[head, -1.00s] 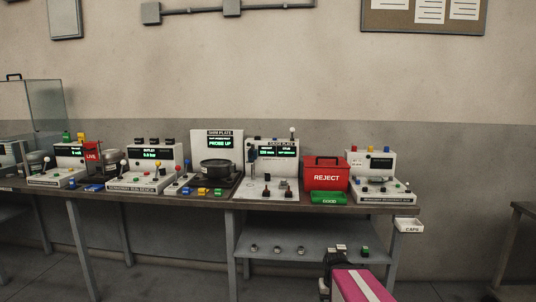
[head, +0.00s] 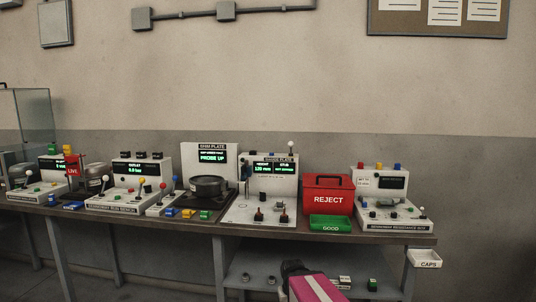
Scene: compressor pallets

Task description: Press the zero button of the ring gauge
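No label reading "ring gauge" is legible. The shim plate station (head: 209,160) stands mid-bench, its green display reading "PROBE UP". A dark round ring-like part (head: 207,187) sits on its black base, with small blue and yellow blocks or buttons (head: 188,213) in front. I cannot tell which control is the zero button. To its right is a white station (head: 266,213) with a green display, a small dial and dark knobs. My gripper (head: 291,267) seems to be the dark end of my pink arm, low in the picture, in front of the bench and below its top. Its fingers cannot be made out.
A red REJECT box (head: 327,202) and green GOOD tray (head: 330,223) stand right of centre. Further right are another instrument (head: 387,206) and a white CAPS tray (head: 424,258). More stations with levers (head: 128,185) fill the left. A lower shelf (head: 240,283) holds small parts.

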